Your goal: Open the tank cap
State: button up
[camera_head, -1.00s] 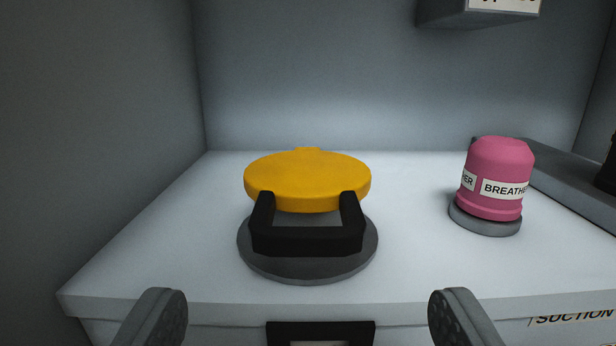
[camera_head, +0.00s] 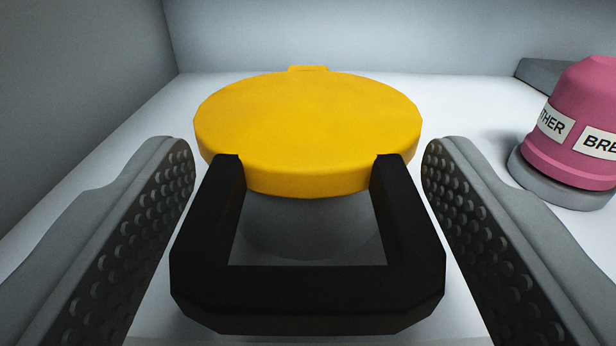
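The tank cap (camera_head: 308,125) is a round yellow disc, lying level with a small tab at its back edge. A black U-shaped handle (camera_head: 308,292) is fixed to its front and sticks out toward me. My gripper (camera_head: 308,165) is open. One finger stands on each side of the handle and the cap's front part, with the left fingertip near the cap's left edge and the right fingertip near its right edge. I cannot tell whether either finger touches. The grey neck under the cap shows through the handle's opening.
A pink breather (camera_head: 578,130) on a grey base stands to the right of the cap, beyond my right finger. The white tank top (camera_head: 470,105) is clear around the cap. A grey wall (camera_head: 85,95) rises at the left, and another stands at the back.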

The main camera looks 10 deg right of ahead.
aim_at(308, 157)
jog(key=c, duration=1.1)
jog(key=shift+r, duration=0.1)
jog(key=shift+r, duration=0.1)
jog(key=shift+w+r+g+y, duration=0.15)
jog(key=shift+w+r+g, duration=0.05)
jog(key=shift+r+g, duration=0.6)
jog(key=shift+w+r+g+y, duration=0.15)
jog(key=shift+w+r+g, duration=0.05)
jog(key=shift+r+g, duration=0.6)
jog(key=shift+w+d+r+g+y, duration=0.15)
jog(key=shift+w+r+g, duration=0.2)
jog(key=shift+r+g, duration=0.4)
jog(key=shift+w+d+r+g+y, duration=0.15)
jog(key=shift+w+r+g, duration=0.2)
jog(key=shift+r+g, duration=0.35)
jog(key=shift+w+d+r, duration=0.1)
jog(key=shift+w+r, duration=0.85)
jog(key=shift+c, duration=0.2)
jog(key=shift+w+d+r, duration=0.15)
jog(key=shift+w+r, duration=0.2)
jog(key=shift+w, duration=0.3)
jog(key=shift+w+d+r, duration=0.1)
jog(key=shift+w+r, duration=0.2)
jog(key=shift+w, duration=0.35)
